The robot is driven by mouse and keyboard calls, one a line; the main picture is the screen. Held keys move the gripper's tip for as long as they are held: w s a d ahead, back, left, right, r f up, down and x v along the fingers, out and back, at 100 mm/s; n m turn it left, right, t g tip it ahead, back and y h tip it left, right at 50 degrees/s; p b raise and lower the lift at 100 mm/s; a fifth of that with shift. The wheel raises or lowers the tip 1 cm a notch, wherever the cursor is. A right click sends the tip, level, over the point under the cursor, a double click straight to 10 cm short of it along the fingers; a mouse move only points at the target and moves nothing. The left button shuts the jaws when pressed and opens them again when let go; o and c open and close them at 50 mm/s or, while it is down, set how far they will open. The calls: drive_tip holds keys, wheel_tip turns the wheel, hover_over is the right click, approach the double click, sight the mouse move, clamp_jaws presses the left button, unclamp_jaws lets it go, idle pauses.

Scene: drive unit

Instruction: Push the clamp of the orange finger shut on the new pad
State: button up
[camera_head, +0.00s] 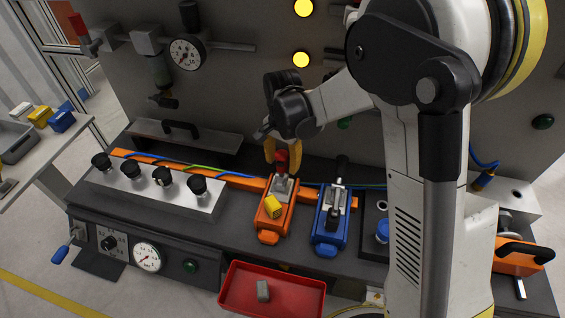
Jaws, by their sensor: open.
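The orange finger (268,236) is a narrow orange block lying on the bench in the head view. A yellow pad (273,207) sits on its top. Its grey metal clamp (281,186) stands behind the pad, with a red-tipped lever (282,160) pointing up. My gripper (282,152) is open above the clamp, with its yellow fingers pointing down. The red tip shows between the fingers in the picture. I cannot tell whether they touch it. The gripper's wrist and body hide what lies behind.
A blue finger (328,236) with a black-handled clamp (340,175) stands close on the right. A silver block with black knobs (150,190) is on the left. A red tray (235,290) in front holds a grey block (263,290). The panel with gauges rises behind.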

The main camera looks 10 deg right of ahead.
clamp_jaws()
drive_tip(key=shift+w+d+f+g+y+b, duration=0.2)
drive_tip(key=shift+w+g, duration=0.15)
drive_tip(key=shift+g, duration=0.15)
drive_tip(key=shift+w+d+f+g+y+b, duration=0.1)
drive_tip(key=shift+w+g+y+b, duration=0.1)
drive_tip(key=shift+w+g, duration=0.25)
drive_tip(key=shift+w+d+g+y+b, duration=0.1)
drive_tip(key=shift+w+g+y+b, duration=0.15)
drive_tip(key=shift+g, duration=0.35)
drive_tip(key=shift+w+d+g+y+b, duration=0.15)
drive_tip(key=shift+g+y, duration=0.1)
drive_tip(key=shift+g, duration=0.3)
unclamp_jaws()
